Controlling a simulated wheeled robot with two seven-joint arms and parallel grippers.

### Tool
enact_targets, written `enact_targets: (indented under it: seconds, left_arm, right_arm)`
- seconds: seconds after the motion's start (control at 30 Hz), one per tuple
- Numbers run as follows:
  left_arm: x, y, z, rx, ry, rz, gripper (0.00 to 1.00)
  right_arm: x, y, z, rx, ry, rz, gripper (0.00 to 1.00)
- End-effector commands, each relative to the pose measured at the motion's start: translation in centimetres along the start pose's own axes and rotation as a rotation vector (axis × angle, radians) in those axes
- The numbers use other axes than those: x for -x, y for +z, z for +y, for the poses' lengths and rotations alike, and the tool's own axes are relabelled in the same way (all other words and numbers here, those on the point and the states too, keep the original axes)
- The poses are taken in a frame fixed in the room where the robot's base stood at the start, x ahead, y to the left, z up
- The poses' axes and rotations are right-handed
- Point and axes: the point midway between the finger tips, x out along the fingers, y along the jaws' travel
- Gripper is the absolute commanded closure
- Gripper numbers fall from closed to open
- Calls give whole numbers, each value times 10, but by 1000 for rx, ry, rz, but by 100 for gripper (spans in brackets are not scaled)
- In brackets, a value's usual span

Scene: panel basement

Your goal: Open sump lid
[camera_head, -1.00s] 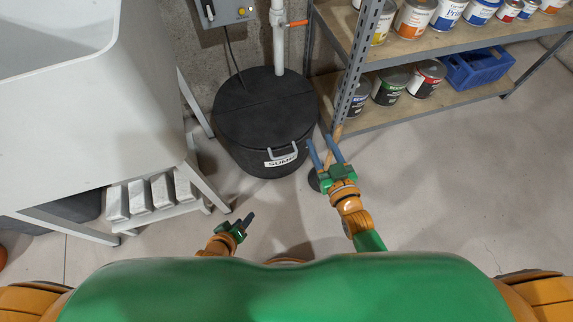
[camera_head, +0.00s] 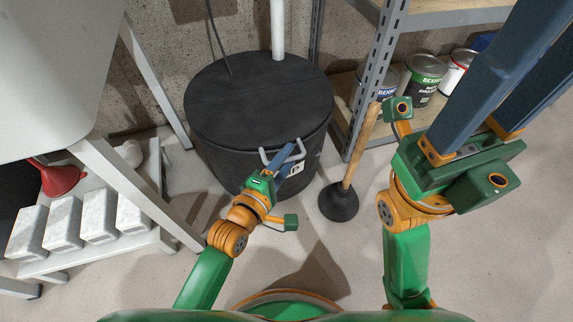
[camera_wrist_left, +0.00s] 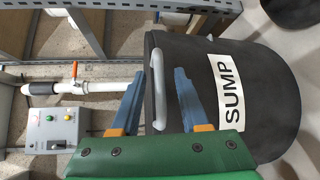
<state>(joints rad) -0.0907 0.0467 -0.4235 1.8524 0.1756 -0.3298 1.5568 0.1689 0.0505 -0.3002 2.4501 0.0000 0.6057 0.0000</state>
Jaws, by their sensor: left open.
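The sump (camera_head: 245,150) is a black round tub with a dark flat lid (camera_head: 258,95), which lies closed on it. A pale bar handle (camera_head: 284,154) stands at the lid's front edge, above a white SUMP label, partly hidden in the head view. My left gripper (camera_head: 288,156) is open at the handle. In the left wrist view its blue fingers (camera_wrist_left: 157,88) stand one on each side of the handle (camera_wrist_left: 157,88), with gaps between. My right gripper (camera_head: 522,75) is raised at the right, close to the head camera, its fingers apart and empty; their tips leave the frame.
A plunger (camera_head: 344,200) stands on the floor right of the tub, beside the shelf rack (camera_head: 375,80) with paint cans. A white pipe (camera_head: 278,30) rises behind the lid. A sink stand with a red funnel (camera_head: 58,178) and pale blocks is at left.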

Motion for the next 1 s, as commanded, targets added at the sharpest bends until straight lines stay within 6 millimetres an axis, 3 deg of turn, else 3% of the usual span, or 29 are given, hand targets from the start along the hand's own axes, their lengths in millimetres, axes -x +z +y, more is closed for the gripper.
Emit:
enact_targets:
  seconds: [0.23,0.27,0.4,0.43,1.0]
  left_arm:
    - [-2,0,1,-2,-1,0,55]
    - [-2,0,0,-2,-1,1,61]
    - [-2,0,0,-2,-1,1,98]
    - [-2,0,0,-2,-1,1,100]
    - [-2,0,0,-2,-2,1,100]
  right_arm:
    - [-1,0,0,1,-2,4,50]
    - [-1,0,0,1,-2,3,50]
    - [-1,0,0,1,-2,3,50]
    - [-1,0,0,1,-2,3,50]
    - [-1,0,0,0,-1,1,50]
